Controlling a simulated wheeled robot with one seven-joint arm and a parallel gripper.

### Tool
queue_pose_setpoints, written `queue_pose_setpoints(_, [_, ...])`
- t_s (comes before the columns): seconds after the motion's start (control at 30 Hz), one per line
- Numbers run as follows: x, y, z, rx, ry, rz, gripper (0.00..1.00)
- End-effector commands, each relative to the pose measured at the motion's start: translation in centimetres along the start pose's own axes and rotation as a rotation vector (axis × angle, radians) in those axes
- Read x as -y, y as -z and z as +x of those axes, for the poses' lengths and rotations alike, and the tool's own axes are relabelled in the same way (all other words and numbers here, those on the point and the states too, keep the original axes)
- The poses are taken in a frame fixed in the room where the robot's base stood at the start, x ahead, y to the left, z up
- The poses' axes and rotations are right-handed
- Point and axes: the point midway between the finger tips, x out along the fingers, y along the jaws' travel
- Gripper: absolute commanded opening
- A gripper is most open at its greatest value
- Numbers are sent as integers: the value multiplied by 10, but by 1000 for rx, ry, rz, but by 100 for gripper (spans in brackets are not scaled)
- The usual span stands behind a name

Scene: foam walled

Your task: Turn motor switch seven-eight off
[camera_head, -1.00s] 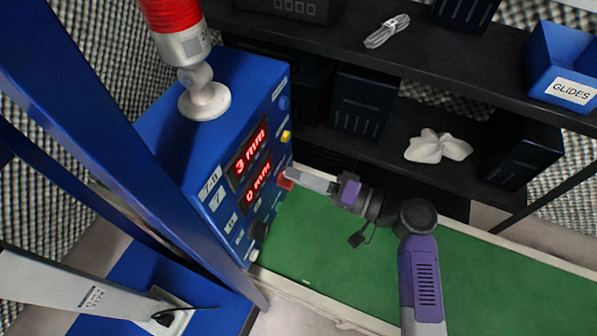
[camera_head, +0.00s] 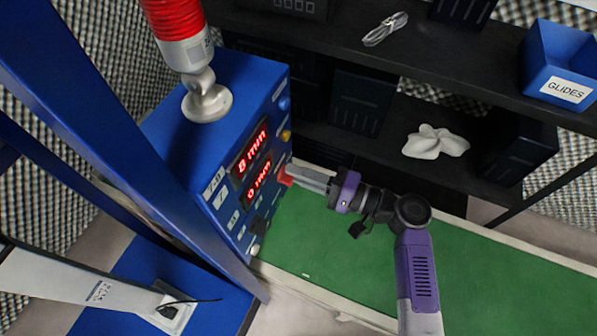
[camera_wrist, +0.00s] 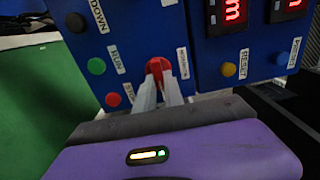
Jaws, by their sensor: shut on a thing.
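A red rotary switch (camera_wrist: 158,68) sits on the front of a blue control box (camera_head: 222,165). It also shows in the head view (camera_head: 287,178), partly hidden by my fingers. The label beside it is too small to read surely. My gripper (camera_wrist: 159,88) is shut on the red switch, with a grey finger on each side of it. In the head view my gripper (camera_head: 290,174) reaches the box face from the right, with the purple wrist behind it. Two red digital displays (camera_head: 252,150) (camera_head: 258,179) are lit, both reading in mm.
Close to the switch are a green RUN button (camera_wrist: 96,66), a red button (camera_wrist: 113,99), a yellow RESET button (camera_wrist: 228,69) and a blue button (camera_wrist: 282,58). A green surface (camera_head: 420,255) lies below my arm. A dark shelf (camera_head: 450,75) stands behind.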

Motion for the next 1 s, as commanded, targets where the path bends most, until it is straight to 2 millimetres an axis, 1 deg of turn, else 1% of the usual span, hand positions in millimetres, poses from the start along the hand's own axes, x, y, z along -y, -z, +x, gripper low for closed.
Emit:
queue_pose_setpoints(0.17, [-1, 1, -1, -3, -1, 3, 0])
queue_pose_setpoints(0.2, [-1, 1, -1, -3, -1, 3, 20])
queue_pose_setpoints(0.27, [-1, 0, -1, -3, -1, 3, 32])
queue_pose_setpoints(0.3, [-1, 0, -1, -2, -1, 2, 35])
queue_pose_setpoints(0.57, [0, 0, -1, -1, 0, 1, 35])
queue_pose_setpoints(0.67, [-1, 1, -5, -3, 0, 1, 35])
queue_pose_setpoints(0.77, [-2, 1, -16, -4, 0, 1, 35])
queue_pose_setpoints(1.0, [-2, 1, -56, -5, 0, 2, 35])
